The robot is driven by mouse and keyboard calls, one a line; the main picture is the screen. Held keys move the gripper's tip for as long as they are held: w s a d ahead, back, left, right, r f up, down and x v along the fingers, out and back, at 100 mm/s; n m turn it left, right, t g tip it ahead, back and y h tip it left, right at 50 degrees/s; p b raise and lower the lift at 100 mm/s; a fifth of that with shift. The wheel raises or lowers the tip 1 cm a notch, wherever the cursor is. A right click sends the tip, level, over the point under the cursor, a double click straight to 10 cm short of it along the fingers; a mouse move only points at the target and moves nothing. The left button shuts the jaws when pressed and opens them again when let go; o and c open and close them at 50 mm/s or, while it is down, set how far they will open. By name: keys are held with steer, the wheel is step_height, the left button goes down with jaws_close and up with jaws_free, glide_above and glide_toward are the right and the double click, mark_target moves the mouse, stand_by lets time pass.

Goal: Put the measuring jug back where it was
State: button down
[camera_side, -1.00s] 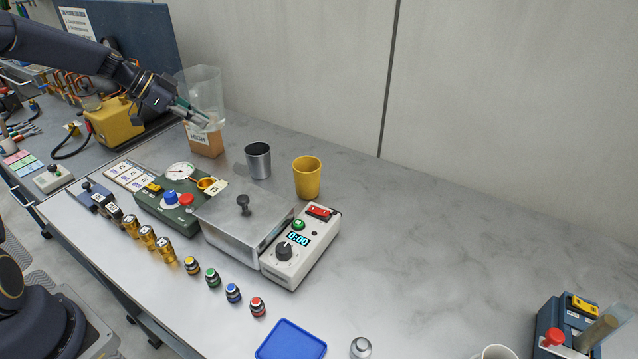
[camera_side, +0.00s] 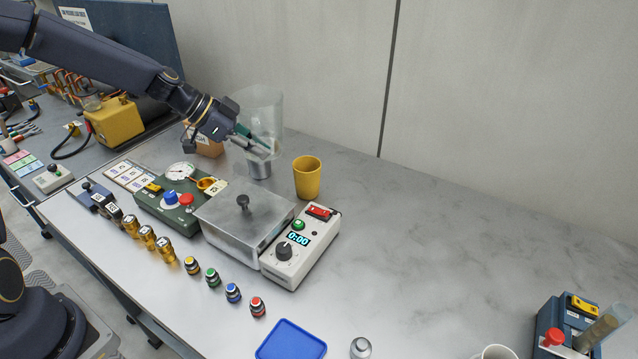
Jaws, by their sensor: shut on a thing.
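The measuring jug (camera_side: 263,112) is a tall clear vessel at the back of the bench, near the wall. My gripper (camera_side: 262,147) is shut on it at its lower part. The jug is raised and overlaps the grey metal cup (camera_side: 259,169) in the picture. I cannot tell how far above the bench it is.
A yellow cup (camera_side: 307,178) stands close to the right of the grey cup. A metal lidded box (camera_side: 240,215), a white timer unit (camera_side: 300,250) and a green gauge unit (camera_side: 165,212) stand in front. The bench (camera_side: 440,230) to the right is clear.

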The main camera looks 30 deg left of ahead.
steer(key=s+d+r+m+g+h, duration=0.1)
steer(key=s+d+m+g, duration=0.25)
steer(key=s+d, duration=0.8)
steer(key=s+d+m+g+h, duration=0.15)
steer(key=s+d+m, duration=0.25)
steer(key=s+d, duration=0.8)
steer(key=shift+w+d+f, duration=1.9)
steer(key=shift+w+f, duration=0.2)
steer(key=shift+w, duration=0.15)
steer(key=shift+w+d+f, duration=1.85)
steer(key=shift+w+f, duration=0.25)
steer(key=shift+w, duration=0.1)
steer(key=shift+w+d+f, duration=1.9)
steer(key=shift+w+f, duration=0.2)
steer(key=shift+w, duration=0.15)
steer(key=c, duration=1.3)
jaws_free()
steer(key=shift+f, duration=0.1)
steer(key=shift+o, duration=0.2)
